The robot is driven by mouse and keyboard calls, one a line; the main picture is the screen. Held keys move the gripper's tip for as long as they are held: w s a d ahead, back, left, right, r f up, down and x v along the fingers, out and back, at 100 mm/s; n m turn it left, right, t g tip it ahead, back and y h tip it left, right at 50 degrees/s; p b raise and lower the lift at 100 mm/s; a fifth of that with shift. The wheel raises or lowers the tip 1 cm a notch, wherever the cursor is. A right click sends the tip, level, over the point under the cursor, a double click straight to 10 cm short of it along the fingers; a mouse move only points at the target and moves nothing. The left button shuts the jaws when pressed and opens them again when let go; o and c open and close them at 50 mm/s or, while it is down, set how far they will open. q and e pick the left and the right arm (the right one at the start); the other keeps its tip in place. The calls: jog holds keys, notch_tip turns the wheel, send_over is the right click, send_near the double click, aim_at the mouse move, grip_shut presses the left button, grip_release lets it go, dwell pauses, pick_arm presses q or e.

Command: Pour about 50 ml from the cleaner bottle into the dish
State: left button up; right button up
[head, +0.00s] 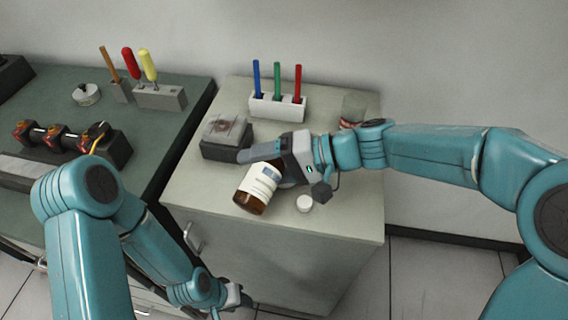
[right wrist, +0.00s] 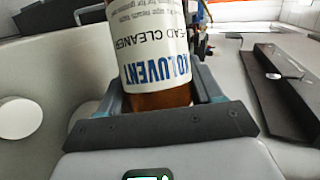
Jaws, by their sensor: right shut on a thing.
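The cleaner bottle (head: 258,188) is brown with a white label and leans at a slant over the cabinet top. My right gripper (head: 266,160) is shut on it. In the right wrist view the bottle (right wrist: 150,50) stands between the fingers, its label text upside down. Whether its lower end touches the cabinet top I cannot tell. I cannot make out a dish for certain; the gripper and arm hide part of the surface. My left gripper (head: 236,298) is low in front of the cabinet, its jaws unclear.
A white holder (head: 277,107) with blue, green and red sticks stands at the back. A grey box (head: 225,138) is left of the gripper, and a glass jar (head: 354,108) is behind the right arm. The front of the cabinet top (head: 330,222) is clear. A green bench (head: 60,100) carries tools.

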jog(key=shift+f+m+g+y+b, duration=0.4)
jog(key=shift+f+m+b, duration=0.05)
jog(key=shift+m+b, duration=0.05)
dwell(0.4)
jog(key=shift+s+a+r, duration=0.1)
jog(key=shift+a+r, duration=0.05)
jog(key=shift+a, duration=0.05)
jog(key=shift+s+a, duration=0.35)
jog(key=shift+s, duration=0.05)
dwell(0.4)
jog(key=shift+s, duration=0.45)
dwell(0.6)
dwell(3.1)
